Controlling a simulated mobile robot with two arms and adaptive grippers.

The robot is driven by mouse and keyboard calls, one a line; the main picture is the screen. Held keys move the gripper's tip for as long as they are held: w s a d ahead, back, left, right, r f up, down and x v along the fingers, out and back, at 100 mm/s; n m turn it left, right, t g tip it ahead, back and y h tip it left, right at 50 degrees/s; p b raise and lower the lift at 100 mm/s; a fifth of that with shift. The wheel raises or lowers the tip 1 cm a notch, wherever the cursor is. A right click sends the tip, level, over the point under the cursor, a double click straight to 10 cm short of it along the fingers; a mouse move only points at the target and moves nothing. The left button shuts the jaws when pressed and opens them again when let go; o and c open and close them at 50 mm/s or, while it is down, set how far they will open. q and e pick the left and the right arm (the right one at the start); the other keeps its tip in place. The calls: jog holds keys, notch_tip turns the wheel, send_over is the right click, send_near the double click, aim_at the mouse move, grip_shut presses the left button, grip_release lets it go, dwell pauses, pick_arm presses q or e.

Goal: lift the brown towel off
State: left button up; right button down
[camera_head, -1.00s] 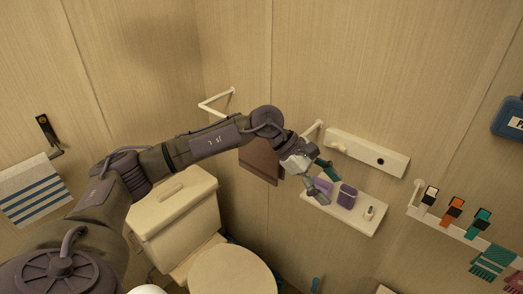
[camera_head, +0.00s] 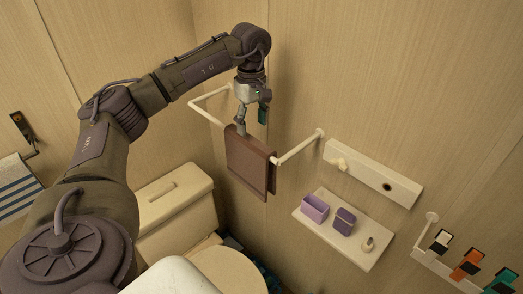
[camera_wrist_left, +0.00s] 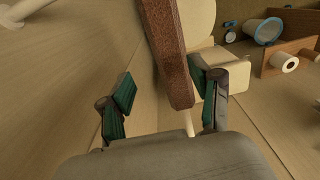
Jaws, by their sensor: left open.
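The brown towel (camera_head: 249,165) hangs folded over a cream wall rail (camera_head: 298,148) in the middle of the head view. My left gripper (camera_head: 251,122) is right above the towel's top edge, pointing down. In the left wrist view the brown towel (camera_wrist_left: 169,50) stands between the green-padded fingers of my left gripper (camera_wrist_left: 163,105). The fingers are apart, with a gap on the left side, and the right finger is closer to the towel. My right gripper is not in view.
A cream shelf (camera_head: 328,241) holds a lilac box (camera_head: 314,208) and a purple container (camera_head: 344,221) right of the towel. A white wall strip (camera_head: 385,183) is above it. The toilet (camera_head: 178,212) stands below left. A striped towel (camera_head: 17,188) hangs far left.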

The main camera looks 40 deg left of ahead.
aim_at(249, 138)
pick_arm(q)
jog(key=shift+s+f, duration=0.15)
jog(key=shift+s, duration=0.1)
jog(key=shift+s+f+b, duration=0.2)
jog(key=shift+s+b, duration=0.45)
jog(key=shift+s, duration=0.2)
jog(key=shift+f+b, duration=0.65)
jog(key=shift+f, duration=0.15)
jog(key=f+b, duration=0.2)
jog(key=f, duration=0.1)
jog(key=shift+w+f+b, duration=0.25)
jog(key=shift+w+b, duration=0.05)
jog(key=shift+w, duration=0.05)
jog(key=shift+f, duration=0.15)
jog(key=shift+s+f, duration=0.1)
jog(key=shift+c, duration=0.8)
jog(key=c, duration=0.5)
jog(key=shift+c, duration=0.4)
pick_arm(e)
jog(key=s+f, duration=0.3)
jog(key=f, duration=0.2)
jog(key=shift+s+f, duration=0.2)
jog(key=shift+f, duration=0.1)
